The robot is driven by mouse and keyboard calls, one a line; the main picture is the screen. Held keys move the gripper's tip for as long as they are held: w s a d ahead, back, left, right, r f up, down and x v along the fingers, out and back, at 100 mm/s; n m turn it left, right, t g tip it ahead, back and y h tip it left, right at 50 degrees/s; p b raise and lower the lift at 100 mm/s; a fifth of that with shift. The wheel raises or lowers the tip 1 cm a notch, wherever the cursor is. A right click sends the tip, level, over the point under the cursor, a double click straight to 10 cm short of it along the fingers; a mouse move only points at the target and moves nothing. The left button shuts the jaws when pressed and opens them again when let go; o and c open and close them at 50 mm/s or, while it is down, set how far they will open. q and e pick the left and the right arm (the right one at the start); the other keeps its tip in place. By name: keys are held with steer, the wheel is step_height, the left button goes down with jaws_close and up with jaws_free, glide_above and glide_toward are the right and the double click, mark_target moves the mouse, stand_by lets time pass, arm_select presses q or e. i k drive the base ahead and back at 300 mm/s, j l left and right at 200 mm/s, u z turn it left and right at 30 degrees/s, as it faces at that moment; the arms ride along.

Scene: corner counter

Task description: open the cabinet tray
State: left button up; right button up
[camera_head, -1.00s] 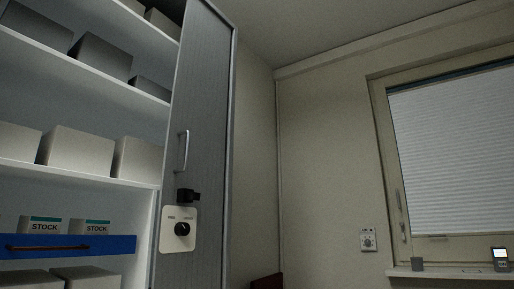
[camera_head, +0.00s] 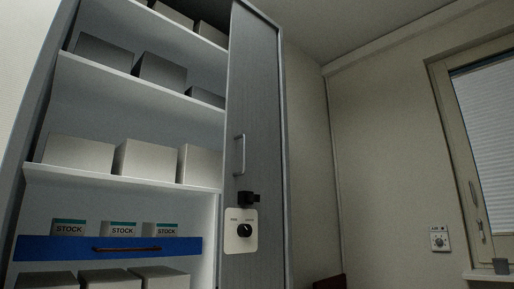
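The cabinet (camera_head: 206,97) stands open at the left of the head view. Its blue tray (camera_head: 55,249) lies across a lower level and has a brown bar handle (camera_head: 127,249) at the middle of its front. Several boxes marked STOCK (camera_head: 123,229) show above the tray's front. The tray's front looks about level with the shelf fronts; I cannot tell how far it is pulled out. Neither of my grippers is in view.
The grey cabinet door (camera_head: 258,120) stands at the right of the shelves, with a vertical handle (camera_head: 240,155) and a white dial plate (camera_head: 241,231). White boxes (camera_head: 150,161) fill the shelves. A wall dial (camera_head: 438,239) and window (camera_head: 490,130) are at the right.

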mark_target(28, 248)
steer(key=i+l+u, duration=0.1)
steer(key=u, duration=0.9)
